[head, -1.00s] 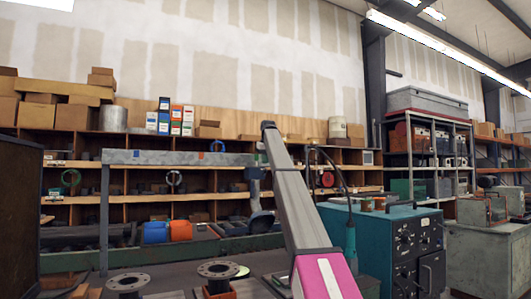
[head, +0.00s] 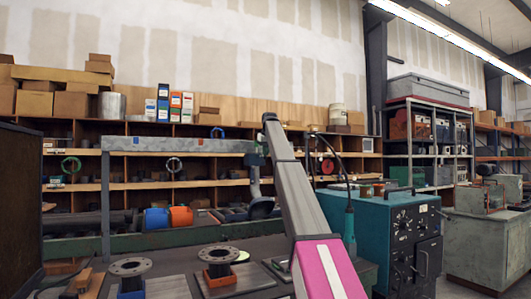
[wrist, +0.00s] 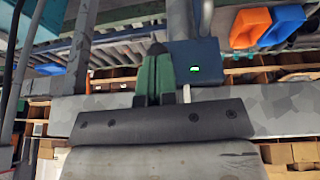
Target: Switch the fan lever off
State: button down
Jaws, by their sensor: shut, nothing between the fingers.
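In the wrist view, a dark blue box (wrist: 195,55) with a lit green light is fixed against the grey beam (wrist: 275,117). A short pale stick (wrist: 186,94), which looks like the fan lever, stands at the box's edge. My gripper (wrist: 156,50) is shut, its green fingers together with nothing between them. They are just left of the box and stick; I cannot tell if they touch either. In the head view, my arm reaches to the right end of the beam (head: 180,145); my gripper is small there and the lever cannot be made out.
Two flanged pipe pieces (head: 131,267) (head: 218,254) stand on the bench in front. A teal cabinet (head: 372,230) with a hose stands right of my arm.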

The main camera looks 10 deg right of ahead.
jog(key=shift+s+f+t, duration=0.3)
jog(key=shift+f+t, duration=0.05)
jog(key=shift+t, duration=0.15)
jog(key=f+t+y, duration=0.1)
jog(key=t, duration=0.1)
jog(key=s+f+t, duration=0.1)
jog(key=f+t, duration=0.1)
jog(key=f+t+y, duration=0.1)
jog(key=f+t, duration=0.1)
jog(key=t, duration=0.1)
jog(key=shift+s+d+y, duration=0.25)
jog(key=shift+d+y, duration=0.05)
jog(key=shift+r, duration=0.15)
jog(key=shift+r, duration=0.7)
dwell(0.3)
